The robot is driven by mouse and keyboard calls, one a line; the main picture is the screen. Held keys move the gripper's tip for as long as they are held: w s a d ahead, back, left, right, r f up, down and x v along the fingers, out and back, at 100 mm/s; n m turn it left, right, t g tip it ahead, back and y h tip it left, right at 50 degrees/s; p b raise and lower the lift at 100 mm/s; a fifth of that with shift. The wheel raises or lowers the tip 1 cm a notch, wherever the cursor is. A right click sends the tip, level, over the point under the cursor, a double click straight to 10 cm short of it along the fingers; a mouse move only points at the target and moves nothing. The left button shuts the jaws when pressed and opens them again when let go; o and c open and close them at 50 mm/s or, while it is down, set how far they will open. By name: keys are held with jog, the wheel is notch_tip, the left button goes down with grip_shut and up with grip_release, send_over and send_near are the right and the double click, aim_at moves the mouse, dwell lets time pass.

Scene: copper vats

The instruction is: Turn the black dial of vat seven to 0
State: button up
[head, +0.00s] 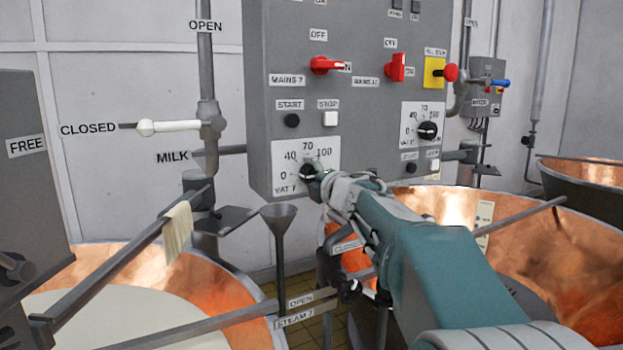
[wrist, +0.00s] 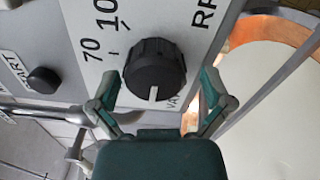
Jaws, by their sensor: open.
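The black dial of vat seven (head: 308,172) sits on a white plate (head: 282,184) marked 0, 40, 70, 100 and VAT 7, low on the grey panel. In the wrist view the dial (wrist: 155,66) fills the upper middle, with its white pointer line at the bottom edge. The numbers on that side are hidden by my gripper, so I cannot read its exact setting. My gripper (wrist: 157,82) is open, one finger on each side of the dial's lower part, with visible gaps. In the head view my gripper (head: 325,184) is just right of the dial and partly covers it.
A black start button (head: 292,120) and white stop button (head: 330,118) are above the plate. Red switches (head: 325,65) are higher up. Another black dial (head: 428,130) is to the right. A funnel (head: 278,215) stands below left, near copper vats (head: 125,270).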

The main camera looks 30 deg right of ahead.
jog(key=shift+s+r, duration=0.1)
jog(key=s, duration=1.1)
jog(key=shift+s+d, duration=0.15)
jog(key=shift+s, duration=0.25)
jog(key=s+a+f+m+g, duration=0.6)
jog(key=s+a+f+m, duration=0.2)
jog(key=s+f+m, duration=0.2)
jog(key=s+a+f+m+g, duration=0.6)
jog(key=s+a+f+m, duration=0.3)
jog(key=s+f, duration=0.3)
notch_tip(320, 180, down, 3)
jog(key=shift+f+m+h, duration=0.15)
jog(key=shift+m+h, duration=0.15)
jog(key=shift+m, duration=0.6)
